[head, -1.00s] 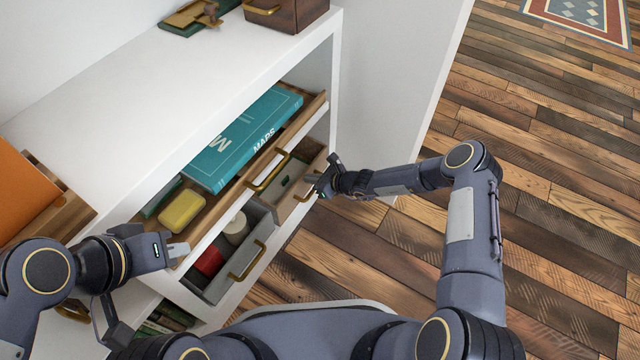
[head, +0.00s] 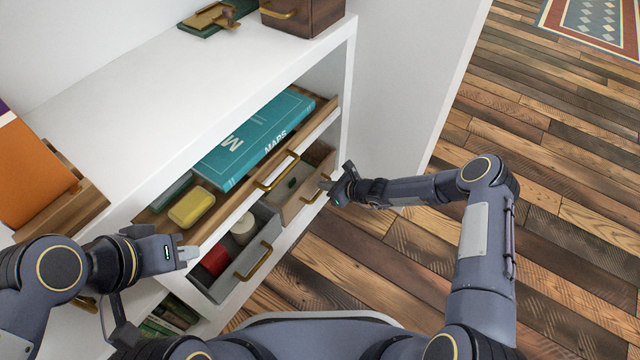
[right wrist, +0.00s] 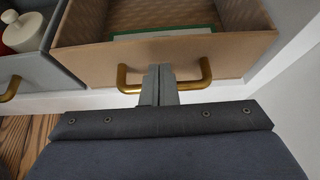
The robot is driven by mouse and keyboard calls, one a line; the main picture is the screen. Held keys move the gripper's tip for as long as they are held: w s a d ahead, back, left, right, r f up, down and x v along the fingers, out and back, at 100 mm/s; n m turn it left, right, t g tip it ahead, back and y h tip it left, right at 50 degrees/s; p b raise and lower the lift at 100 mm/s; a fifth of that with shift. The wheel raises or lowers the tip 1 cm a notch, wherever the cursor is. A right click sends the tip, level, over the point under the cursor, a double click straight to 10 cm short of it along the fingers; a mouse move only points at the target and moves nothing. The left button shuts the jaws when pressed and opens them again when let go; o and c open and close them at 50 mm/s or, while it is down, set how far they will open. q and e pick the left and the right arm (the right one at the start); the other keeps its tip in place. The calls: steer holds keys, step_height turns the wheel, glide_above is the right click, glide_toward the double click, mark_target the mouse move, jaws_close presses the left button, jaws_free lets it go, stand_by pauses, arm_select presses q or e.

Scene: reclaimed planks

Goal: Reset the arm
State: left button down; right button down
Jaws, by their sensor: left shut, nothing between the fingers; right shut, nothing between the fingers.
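My left gripper (head: 188,254) is shut and empty at the left, in front of the shelf's upper tray, near a yellow block. My right gripper (head: 328,187) is shut and empty at the front of the right-hand brown drawer (head: 291,209). In the right wrist view its closed fingertips (right wrist: 160,72) lie across the middle of the drawer's brass handle (right wrist: 198,86). I cannot tell whether they touch it. That drawer stands open and holds something with a green edge (right wrist: 165,31).
A white shelf unit (head: 210,95) fills the left. Its wooden tray holds a teal maps book (head: 254,136) and the yellow block (head: 191,207). A grey drawer (head: 246,262) beside the brown one is open, with red and white items inside. The plank floor (head: 530,150) at right is clear.

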steer(key=p+v, duration=0.4)
steer(key=v, duration=0.6)
steer(key=shift+s+d, duration=0.3)
steer(key=shift+d, duration=0.1)
steer(key=s+d+r+n+g, duration=0.1)
steer(key=s+r+n, duration=0.3)
steer(key=r, duration=0.6)
steer(key=s+d+r+n, duration=0.2)
steer(key=r+n, duration=0.4)
steer(key=r, duration=0.3)
steer(key=s+d+r+n+g, duration=0.1)
steer(key=s+r+n, duration=0.3)
steer(key=r, duration=0.6)
steer(key=s+d+r+n+h, duration=0.2)
steer(key=s+n, duration=0.1)
steer(key=s, duration=0.5)
steer(key=s+d+r+n+h, duration=0.2)
steer(key=s+r+n, duration=0.1)
steer(key=s, duration=0.4)
steer(key=s+d+r+n+h, duration=0.2)
steer(key=s+n, duration=0.1)
steer(key=s, duration=0.5)
step_height(320, 180, up, 33)
steer(key=p, duration=3.3)
steer(key=shift+t, duration=0.4)
